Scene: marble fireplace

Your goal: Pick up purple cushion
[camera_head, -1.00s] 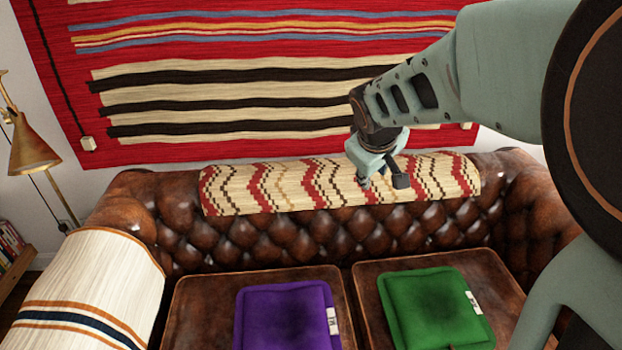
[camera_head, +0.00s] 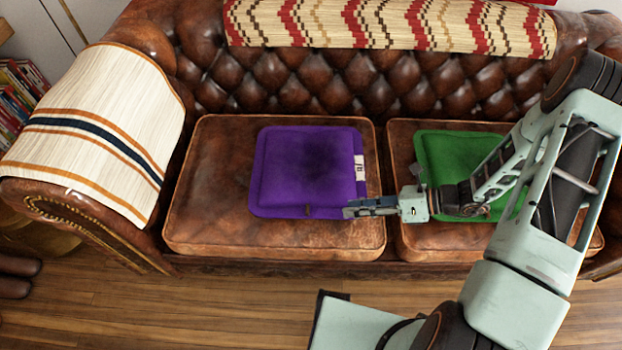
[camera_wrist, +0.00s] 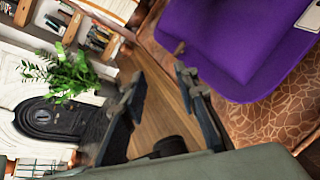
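The purple cushion (camera_head: 300,170) lies flat on the left seat of a brown leather sofa, with a white tag on its right edge. My gripper (camera_head: 347,209) is at the cushion's near right corner, pointing left. In the head view I cannot tell whether it touches the cushion. In the wrist view the two fingers of my gripper (camera_wrist: 160,82) stand apart with wooden floor showing between them. There the purple cushion (camera_wrist: 240,45) is at the upper right, beyond the right finger and not between the fingers.
A green cushion (camera_head: 450,155) lies on the right seat, partly hidden by my arm. A striped throw (camera_head: 95,125) covers the left armrest, and a patterned one (camera_head: 400,22) the backrest. The wrist view shows a plant (camera_wrist: 65,72) near a fireplace.

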